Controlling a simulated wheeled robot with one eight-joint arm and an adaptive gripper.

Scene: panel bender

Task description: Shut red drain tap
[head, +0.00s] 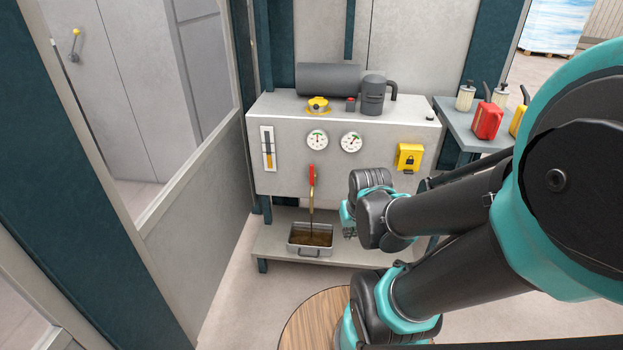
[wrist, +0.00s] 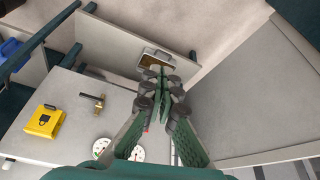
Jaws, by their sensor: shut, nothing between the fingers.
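The red drain tap (head: 311,176) is on the front of the grey cabinet, below the gauges, with its red handle upright above a brass body. A thin brown stream runs from it down into a metal tray (head: 296,247) holding brown liquid. My gripper (head: 349,233) is shut and empty, low in front of the cabinet, right of the tap and apart from it in the head view. In the wrist view my gripper (wrist: 160,75) points toward the tray (wrist: 146,59). Its fingers hide most of the tap there; only a small red bit shows beside them.
The yellow lock box (head: 410,156) and two gauges (head: 317,140) are on the cabinet front. A brass fitting (wrist: 97,101) projects from the panel in the wrist view. The low shelf (head: 270,247) carries the tray. A grey partition (head: 195,210) stands on the left.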

